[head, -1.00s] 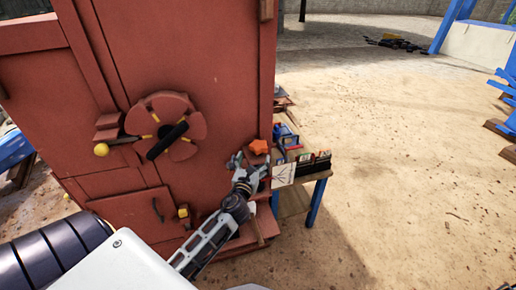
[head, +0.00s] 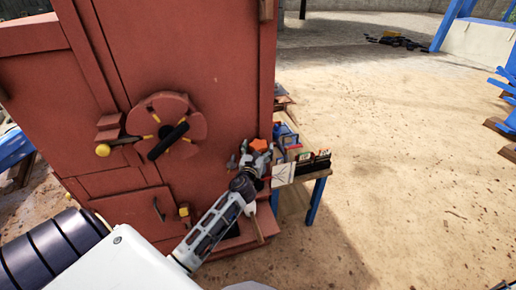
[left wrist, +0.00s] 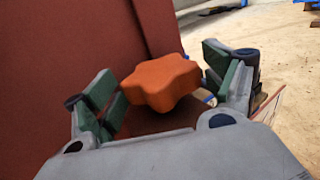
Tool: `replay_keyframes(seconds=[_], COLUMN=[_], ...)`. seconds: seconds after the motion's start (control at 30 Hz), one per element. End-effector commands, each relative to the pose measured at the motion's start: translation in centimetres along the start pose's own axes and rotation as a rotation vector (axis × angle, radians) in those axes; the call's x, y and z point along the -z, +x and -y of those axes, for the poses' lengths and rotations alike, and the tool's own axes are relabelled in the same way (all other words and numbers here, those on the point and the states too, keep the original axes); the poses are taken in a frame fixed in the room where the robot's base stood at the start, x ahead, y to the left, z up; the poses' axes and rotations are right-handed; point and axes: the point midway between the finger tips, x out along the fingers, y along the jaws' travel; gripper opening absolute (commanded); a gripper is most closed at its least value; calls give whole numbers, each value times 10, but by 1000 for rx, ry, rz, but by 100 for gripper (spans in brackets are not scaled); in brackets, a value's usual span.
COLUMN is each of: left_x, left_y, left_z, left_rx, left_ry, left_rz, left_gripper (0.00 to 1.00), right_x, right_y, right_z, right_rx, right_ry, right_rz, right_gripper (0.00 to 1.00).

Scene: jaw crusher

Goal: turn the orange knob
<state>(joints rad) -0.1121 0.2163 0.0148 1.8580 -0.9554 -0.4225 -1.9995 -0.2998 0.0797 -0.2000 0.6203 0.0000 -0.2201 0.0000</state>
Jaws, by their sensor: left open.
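The orange knob (head: 259,145) is star-shaped and sits at the right edge of the red machine (head: 220,60), low down. My left gripper (head: 251,155) is at the knob in the head view and covers part of it. In the left wrist view the knob (left wrist: 162,82) lies between the two open fingers (left wrist: 165,95), one on each side. There is a gap on the left side; on the right the finger is close to the knob, and I cannot tell if it touches. My right gripper is not in view.
A round handwheel (head: 175,125) with a black bar is on the machine's front. A hammer-like lever with a yellow end (head: 103,150) is left of it. A small table (head: 316,175) with several items stands right of the knob. Sandy ground (head: 420,170) is open to the right.

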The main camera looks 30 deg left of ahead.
Motion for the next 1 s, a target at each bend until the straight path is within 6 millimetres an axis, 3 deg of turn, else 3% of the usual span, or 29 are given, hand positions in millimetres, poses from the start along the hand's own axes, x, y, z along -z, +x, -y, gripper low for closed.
replay_keyframes(seconds=[0.37, 0.7, 1.0], left_x=[0, 0, 0], left_y=[2, 2, 2], left_z=[0, 0, 0], left_rx=[0, 0, -14], left_ry=[0, 1, 1], left_rz=[0, 0, 0], left_gripper=[84, 41, 39], right_x=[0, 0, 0], right_y=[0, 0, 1], right_z=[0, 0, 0], right_rx=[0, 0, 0], right_ry=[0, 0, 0], right_rz=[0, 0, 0], right_gripper=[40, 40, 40])
